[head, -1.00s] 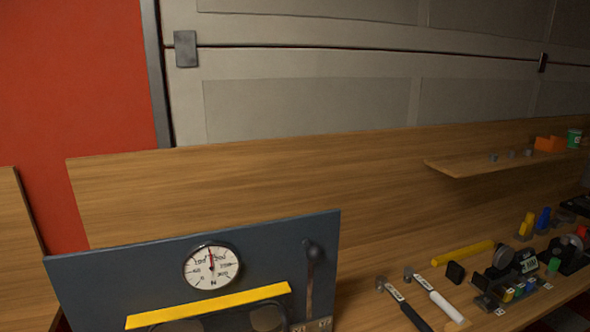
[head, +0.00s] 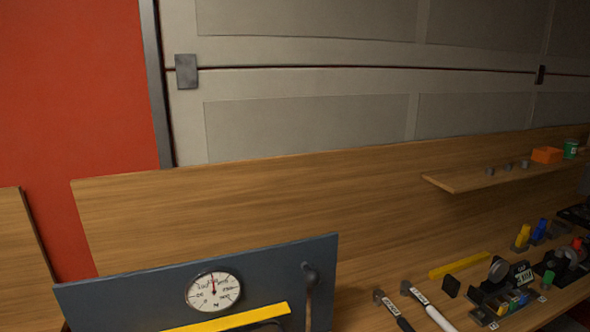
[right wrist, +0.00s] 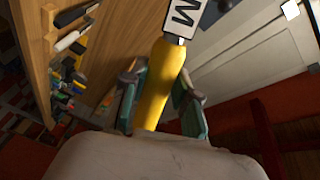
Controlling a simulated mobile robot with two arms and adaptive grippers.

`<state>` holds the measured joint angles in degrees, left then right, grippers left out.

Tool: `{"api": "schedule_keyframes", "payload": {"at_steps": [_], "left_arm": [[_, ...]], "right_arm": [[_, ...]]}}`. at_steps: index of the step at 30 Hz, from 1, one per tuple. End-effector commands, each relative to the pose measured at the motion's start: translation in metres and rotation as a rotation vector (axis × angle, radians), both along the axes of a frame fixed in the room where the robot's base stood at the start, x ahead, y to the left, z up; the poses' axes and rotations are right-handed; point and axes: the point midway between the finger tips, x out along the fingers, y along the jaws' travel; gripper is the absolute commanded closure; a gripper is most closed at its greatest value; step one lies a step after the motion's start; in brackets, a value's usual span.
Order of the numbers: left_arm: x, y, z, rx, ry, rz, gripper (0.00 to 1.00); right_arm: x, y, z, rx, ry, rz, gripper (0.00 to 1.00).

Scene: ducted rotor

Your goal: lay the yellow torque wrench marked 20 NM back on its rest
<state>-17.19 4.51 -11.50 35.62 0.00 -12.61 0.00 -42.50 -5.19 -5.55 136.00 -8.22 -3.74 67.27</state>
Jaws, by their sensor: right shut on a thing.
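In the right wrist view my right gripper (right wrist: 159,80) is shut on the yellow handle of the torque wrench (right wrist: 156,95), with a finger on each side. A white label with a black letter M shows beyond the handle; the rest of its marking is cut off at the top edge. The wrench is held off the bench, which appears to the left. In the head view two other wrenches, one black-handled (head: 391,308) and one white-handled (head: 429,306), lie on the bench. I cannot make out the yellow wrench's rest. Neither gripper shows in the head view.
A dark panel (head: 130,290) with a round gauge (head: 213,292) and a yellow strip (head: 232,319) stands in front. A yellow bar (head: 459,265), a black fixture (head: 510,280) and small coloured parts crowd the bench's right. A wooden shelf (head: 455,182) juts out above.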

Motion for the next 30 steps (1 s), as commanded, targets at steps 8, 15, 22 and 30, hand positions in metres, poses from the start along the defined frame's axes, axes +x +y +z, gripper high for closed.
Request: {"api": "schedule_keyframes", "payload": {"at_steps": [8, 15, 22, 30], "left_arm": [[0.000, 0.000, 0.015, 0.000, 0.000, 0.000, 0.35], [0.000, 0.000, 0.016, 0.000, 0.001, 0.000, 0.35], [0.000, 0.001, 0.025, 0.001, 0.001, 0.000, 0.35], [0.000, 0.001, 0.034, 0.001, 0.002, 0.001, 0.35]], "right_arm": [[0.000, 0.000, 0.015, 0.000, -0.004, -0.001, 1.00], [-0.002, 0.000, 0.016, 0.001, -0.003, 0.000, 1.00], [-0.022, 0.002, 0.024, 0.003, 0.000, 0.000, 1.00], [-0.047, 0.004, 0.035, 0.002, -0.001, 0.000, 1.00]]}}
